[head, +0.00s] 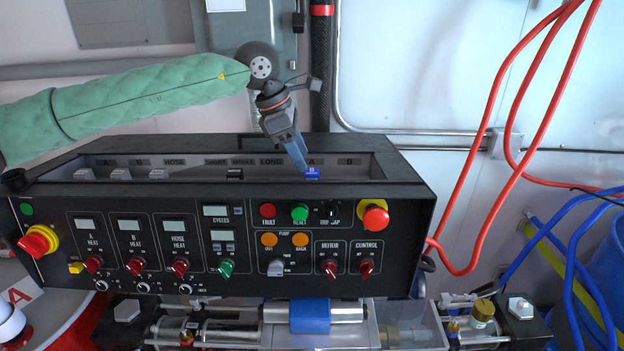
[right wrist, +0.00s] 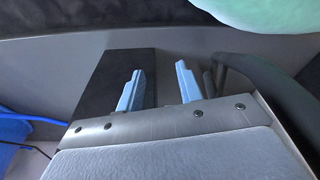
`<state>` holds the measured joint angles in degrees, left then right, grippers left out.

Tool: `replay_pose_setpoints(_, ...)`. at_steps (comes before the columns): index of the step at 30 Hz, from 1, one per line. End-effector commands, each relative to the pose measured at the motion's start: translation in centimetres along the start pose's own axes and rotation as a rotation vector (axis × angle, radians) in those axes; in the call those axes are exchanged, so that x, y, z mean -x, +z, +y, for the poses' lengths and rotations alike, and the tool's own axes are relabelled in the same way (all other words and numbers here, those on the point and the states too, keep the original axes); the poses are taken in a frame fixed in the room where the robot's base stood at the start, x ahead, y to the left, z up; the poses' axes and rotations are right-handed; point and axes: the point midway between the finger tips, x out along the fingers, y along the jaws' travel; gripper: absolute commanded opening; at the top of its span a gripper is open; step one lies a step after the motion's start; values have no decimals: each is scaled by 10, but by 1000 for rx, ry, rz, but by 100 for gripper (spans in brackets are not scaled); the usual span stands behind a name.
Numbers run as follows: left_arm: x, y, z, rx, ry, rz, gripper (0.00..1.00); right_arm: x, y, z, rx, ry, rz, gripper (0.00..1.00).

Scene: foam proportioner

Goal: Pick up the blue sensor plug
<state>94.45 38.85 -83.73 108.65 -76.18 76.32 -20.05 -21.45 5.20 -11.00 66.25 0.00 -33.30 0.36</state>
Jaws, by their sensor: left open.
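Several white plugs (head: 121,174) and a dark plug (head: 235,174) stand in the same tray. The control box (head: 120,204) has knobs and switches on its front. A red hose (head: 492,95) hangs at the right. A pipe (head: 420,149) runs along the wall behind.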

Motion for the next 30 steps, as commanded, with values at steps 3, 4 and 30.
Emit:
replay_pose_setpoints(3, -7, 1, -1, 0, 0, -1, 55, -2, 4, 2, 2, 2, 1, 36)
replay_pose_setpoints(4, -9, 2, -1, 0, 0, 0, 55, -4, 7, 3, 3, 3, 3, 36)
replay_pose_setpoints(30, -53, 2, -3, 1, 1, -1, 11, -16, 29, 9, 8, 9, 7, 36)
